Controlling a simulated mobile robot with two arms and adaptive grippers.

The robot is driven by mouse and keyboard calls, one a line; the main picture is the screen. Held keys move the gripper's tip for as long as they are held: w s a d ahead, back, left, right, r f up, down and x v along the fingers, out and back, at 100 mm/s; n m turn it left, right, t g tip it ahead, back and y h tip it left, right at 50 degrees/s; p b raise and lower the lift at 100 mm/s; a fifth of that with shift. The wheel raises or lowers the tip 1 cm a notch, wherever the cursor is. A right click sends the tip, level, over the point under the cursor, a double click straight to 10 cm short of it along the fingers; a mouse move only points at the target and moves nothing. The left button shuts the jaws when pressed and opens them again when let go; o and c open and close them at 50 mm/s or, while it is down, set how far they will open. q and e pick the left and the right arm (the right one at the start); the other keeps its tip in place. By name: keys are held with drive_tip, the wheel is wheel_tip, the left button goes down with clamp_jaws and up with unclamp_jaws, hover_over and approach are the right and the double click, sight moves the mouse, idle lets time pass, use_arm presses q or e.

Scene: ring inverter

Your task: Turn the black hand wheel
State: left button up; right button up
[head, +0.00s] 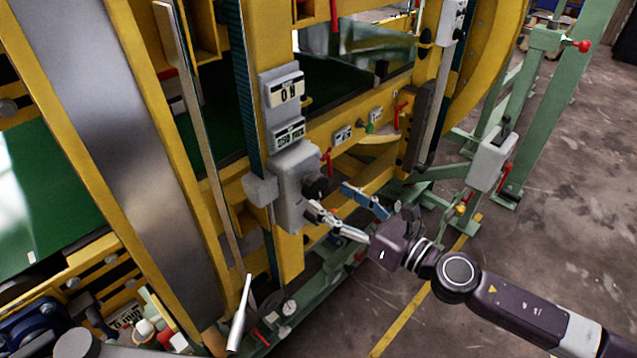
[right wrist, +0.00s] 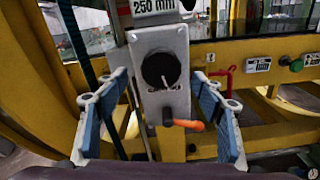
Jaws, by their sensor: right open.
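The black hand wheel (head: 316,186) is on the front of a grey box (head: 292,165) fixed to the yellow machine frame. In the right wrist view the wheel (right wrist: 160,70) is a round black disc with a light pointer mark. My right gripper (head: 330,197) is open and empty in front of the wheel. In the right wrist view its two blue-grey fingers stand apart, one on each side of the grey box, with the wheel between them in the picture. I see no clear contact. My left gripper is not in view.
An orange-tipped lever (right wrist: 188,124) sticks out below the wheel. Red handles (head: 327,160) and a green button (head: 369,127) are on the yellow beam to the right. A white-handled lever (head: 240,318) stands at the lower left. Open floor (head: 560,230) lies at the right.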

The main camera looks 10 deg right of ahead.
sight(319, 190)
drive_tip(key=p+x, duration=0.1)
drive_tip(key=x, duration=0.2)
drive_tip(key=shift+w+r, duration=0.15)
drive_tip(key=shift+w, duration=0.1)
drive_tip(key=shift+w+a, duration=0.45)
drive_tip(key=shift+w, duration=0.05)
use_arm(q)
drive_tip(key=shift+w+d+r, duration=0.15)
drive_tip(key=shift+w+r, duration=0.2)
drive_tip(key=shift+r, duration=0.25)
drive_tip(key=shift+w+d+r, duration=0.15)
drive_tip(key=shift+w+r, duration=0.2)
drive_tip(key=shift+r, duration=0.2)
use_arm(e)
drive_tip(key=shift+c, duration=0.5)
drive_tip(key=c, duration=1.1)
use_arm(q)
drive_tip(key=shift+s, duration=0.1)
use_arm(e)
drive_tip(key=shift+o, duration=0.2)
use_arm(q)
drive_tip(key=shift+p, duration=0.3)
